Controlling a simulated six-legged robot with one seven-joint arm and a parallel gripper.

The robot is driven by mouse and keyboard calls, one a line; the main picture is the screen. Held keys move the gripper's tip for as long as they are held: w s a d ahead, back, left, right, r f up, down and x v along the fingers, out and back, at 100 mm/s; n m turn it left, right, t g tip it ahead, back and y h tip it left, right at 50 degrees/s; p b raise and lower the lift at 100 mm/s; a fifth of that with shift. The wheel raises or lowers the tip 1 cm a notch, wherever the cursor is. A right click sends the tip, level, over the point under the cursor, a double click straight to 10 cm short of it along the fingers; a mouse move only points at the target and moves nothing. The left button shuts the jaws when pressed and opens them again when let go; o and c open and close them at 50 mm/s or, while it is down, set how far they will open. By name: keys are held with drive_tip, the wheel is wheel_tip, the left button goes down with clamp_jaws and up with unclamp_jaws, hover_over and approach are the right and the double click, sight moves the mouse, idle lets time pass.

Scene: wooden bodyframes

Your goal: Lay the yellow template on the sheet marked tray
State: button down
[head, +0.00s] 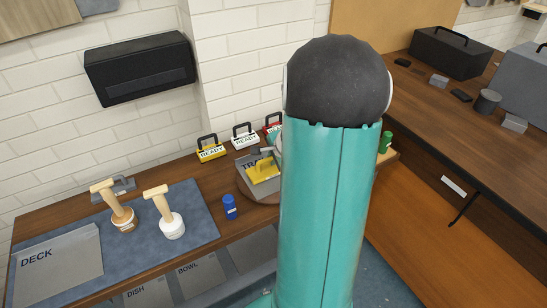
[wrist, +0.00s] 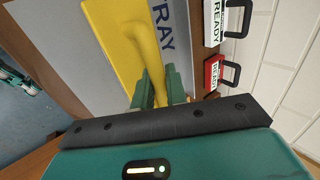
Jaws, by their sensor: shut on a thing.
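The yellow template (head: 263,172) is a flat plate with a raised handle. It is over the grey sheet marked TRAY (head: 246,161); whether it touches the sheet or hangs just above, I cannot tell. In the wrist view my gripper (wrist: 158,86) is shut on the handle of the yellow template (wrist: 108,24). The sheet (wrist: 180,52) shows beside and below the plate there, with part of its lettering visible. In the head view my arm hides most of the gripper and the right side of the sheet.
READY-labelled holders, yellow (head: 211,150), white (head: 244,137) and red (head: 272,126), stand along the wall behind. A blue bottle (head: 230,207) stands left of the sheet. A blue mat (head: 192,205) carries two wooden-handled tools and the DECK sheet (head: 60,268). A green bottle (head: 386,142) stands right.

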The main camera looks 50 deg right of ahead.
idle(0.4)
drive_tip(key=c, duration=1.3)
unclamp_jaws()
drive_tip(key=shift+c, duration=0.2)
drive_tip(key=shift+o, duration=0.9)
drive_tip(key=shift+f, duration=0.15)
drive_tip(key=shift+s, duration=0.1)
drive_tip(key=shift+a+f, duration=0.1)
drive_tip(key=shift+c, duration=0.4)
drive_tip(key=o, duration=0.4)
drive_tip(key=shift+r, duration=3.7)
